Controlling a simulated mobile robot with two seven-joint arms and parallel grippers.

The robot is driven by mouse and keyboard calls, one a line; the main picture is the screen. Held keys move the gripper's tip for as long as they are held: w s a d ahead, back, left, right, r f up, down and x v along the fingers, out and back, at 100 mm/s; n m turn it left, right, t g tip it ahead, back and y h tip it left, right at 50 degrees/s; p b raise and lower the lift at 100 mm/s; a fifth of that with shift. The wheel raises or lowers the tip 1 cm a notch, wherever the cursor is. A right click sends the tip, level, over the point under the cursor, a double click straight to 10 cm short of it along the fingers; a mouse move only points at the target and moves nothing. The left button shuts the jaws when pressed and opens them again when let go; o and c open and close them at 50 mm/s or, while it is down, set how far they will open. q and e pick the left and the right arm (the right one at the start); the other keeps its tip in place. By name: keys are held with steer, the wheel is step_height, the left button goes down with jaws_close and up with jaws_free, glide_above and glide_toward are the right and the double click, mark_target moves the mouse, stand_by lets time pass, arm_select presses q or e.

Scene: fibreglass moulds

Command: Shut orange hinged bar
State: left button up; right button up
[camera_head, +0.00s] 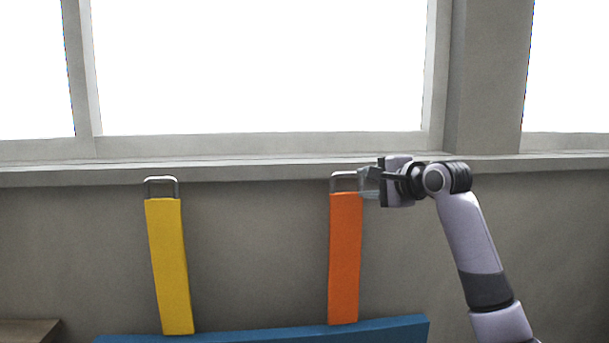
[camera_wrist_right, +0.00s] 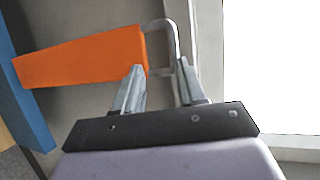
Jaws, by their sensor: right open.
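The orange hinged bar (camera_head: 344,258) stands upright, rising from a blue beam, with a grey metal loop handle (camera_head: 344,174) at its top. In the right wrist view the orange bar (camera_wrist_right: 82,56) runs to the left, with its handle (camera_wrist_right: 176,38) at its right end. My right gripper (camera_head: 363,184) is at the bar's top right, beside the handle. Its jaws are open, and in the wrist view the fingertips (camera_wrist_right: 160,68) lie on either side of the handle's near leg. Whether they touch it I cannot tell. My left gripper is not in view.
A yellow bar (camera_head: 170,266) with a similar loop handle stands upright to the left. Both bars rise from the blue beam (camera_head: 270,333). Behind are a grey wall (camera_head: 255,250), a window sill (camera_head: 250,162) and bright windows. A brown surface (camera_head: 25,330) shows at the lower left.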

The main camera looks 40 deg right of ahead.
mark_target(350, 175)
steer(key=w, duration=0.1)
steer(key=w+p, duration=0.1)
steer(key=w, duration=0.3)
steer(key=shift+w+d+r+p, duration=0.1)
steer(key=shift+w+r+p, duration=0.15)
steer(key=shift+r+p, duration=0.15)
steer(key=shift+x, duration=0.95)
steer(key=shift+f, duration=0.1)
jaws_close()
